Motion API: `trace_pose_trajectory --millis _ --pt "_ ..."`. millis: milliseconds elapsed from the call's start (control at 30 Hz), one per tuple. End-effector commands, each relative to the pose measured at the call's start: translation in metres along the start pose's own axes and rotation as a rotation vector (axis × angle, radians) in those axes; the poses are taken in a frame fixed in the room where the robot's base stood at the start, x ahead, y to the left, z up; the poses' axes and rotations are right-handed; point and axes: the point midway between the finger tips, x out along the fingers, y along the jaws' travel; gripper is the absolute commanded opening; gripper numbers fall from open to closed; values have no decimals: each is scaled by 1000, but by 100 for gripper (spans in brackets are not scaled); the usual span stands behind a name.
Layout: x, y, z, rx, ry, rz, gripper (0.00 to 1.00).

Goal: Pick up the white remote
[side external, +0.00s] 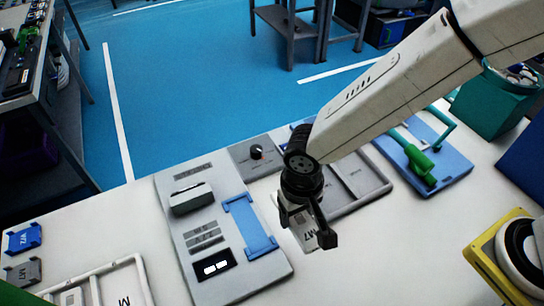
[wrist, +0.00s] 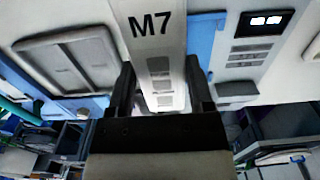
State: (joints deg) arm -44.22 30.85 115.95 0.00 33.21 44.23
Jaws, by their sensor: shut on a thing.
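The white remote is a long pale slab marked M7. In the wrist view the remote (wrist: 160,55) runs from the top edge down between my two fingers, with grey squares along its face. In the side view the remote (side external: 306,232) shows only in part below my gripper (side external: 306,226), and the fingers hide the rest. My gripper (wrist: 161,95) is shut on the remote, with one finger along each long side. I cannot tell whether the remote is clear of the table.
Left of my gripper lies a grey panel (side external: 178,237) with a blue holder (side external: 250,226) and a lit display (side external: 213,265). A knob box (side external: 256,154) stands behind. A blue tray (side external: 458,171) with a green tool (side external: 420,163) lies right. The white table (side external: 385,260) is clear in front.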

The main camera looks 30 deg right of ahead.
Motion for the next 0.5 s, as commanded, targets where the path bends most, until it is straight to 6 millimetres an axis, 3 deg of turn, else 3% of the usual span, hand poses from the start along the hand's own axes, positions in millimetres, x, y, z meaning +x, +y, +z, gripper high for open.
trace_pose_trajectory --millis 200,500 --pt "-9 10 15 0 1 -1 3" --pt "-11 14 20 1 1 -1 3"
